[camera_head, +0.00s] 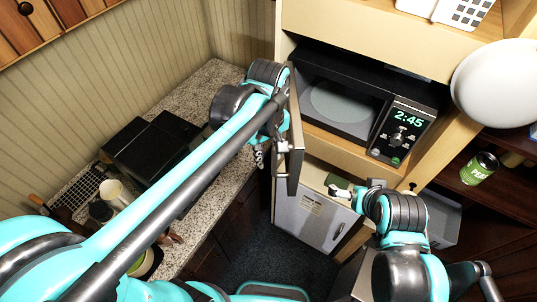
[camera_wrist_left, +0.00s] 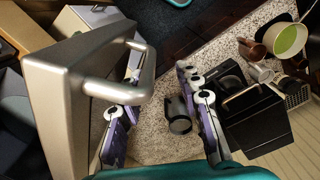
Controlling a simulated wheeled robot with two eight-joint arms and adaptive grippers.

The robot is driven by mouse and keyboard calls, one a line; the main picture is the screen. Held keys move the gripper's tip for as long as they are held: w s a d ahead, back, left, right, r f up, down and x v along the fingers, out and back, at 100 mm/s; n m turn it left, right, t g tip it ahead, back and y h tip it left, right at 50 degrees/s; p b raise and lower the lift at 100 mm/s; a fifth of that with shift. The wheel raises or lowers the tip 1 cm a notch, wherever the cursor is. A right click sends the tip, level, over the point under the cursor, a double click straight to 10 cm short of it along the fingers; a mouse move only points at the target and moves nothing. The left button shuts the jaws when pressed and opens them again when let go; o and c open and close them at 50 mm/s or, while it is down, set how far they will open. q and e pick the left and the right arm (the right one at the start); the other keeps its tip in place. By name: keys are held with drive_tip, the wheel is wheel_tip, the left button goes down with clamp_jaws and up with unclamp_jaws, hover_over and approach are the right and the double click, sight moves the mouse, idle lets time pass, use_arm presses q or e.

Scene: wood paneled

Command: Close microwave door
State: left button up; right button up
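The microwave (camera_head: 345,92) sits in a wooden cabinet, its dark cavity and turntable visible. Its door (camera_head: 295,135) stands wide open, nearly edge-on in the head view. In the left wrist view the silver door (camera_wrist_left: 50,110) fills the left side, with a bar handle (camera_wrist_left: 148,80). My left gripper (camera_head: 272,150) is at the door's handle side, partly hidden by its arm. In the wrist view its fingers (camera_wrist_left: 165,95) are spread wide, with one partly hidden by the handle; contact is unclear. My right gripper (camera_head: 345,191) is low in front of the cabinet; its opening is unclear.
A small silver fridge (camera_head: 312,213) stands below the microwave. A granite counter (camera_head: 212,82) at left holds a black appliance (camera_head: 150,148) and cups. A green can (camera_head: 478,168) is on the right shelf. A white round object (camera_head: 497,82) is at upper right.

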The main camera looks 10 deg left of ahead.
use_arm(q)
wheel_tip(320, 180, up, 6)
drive_tip(key=p, duration=0.4)
idle(0.5)
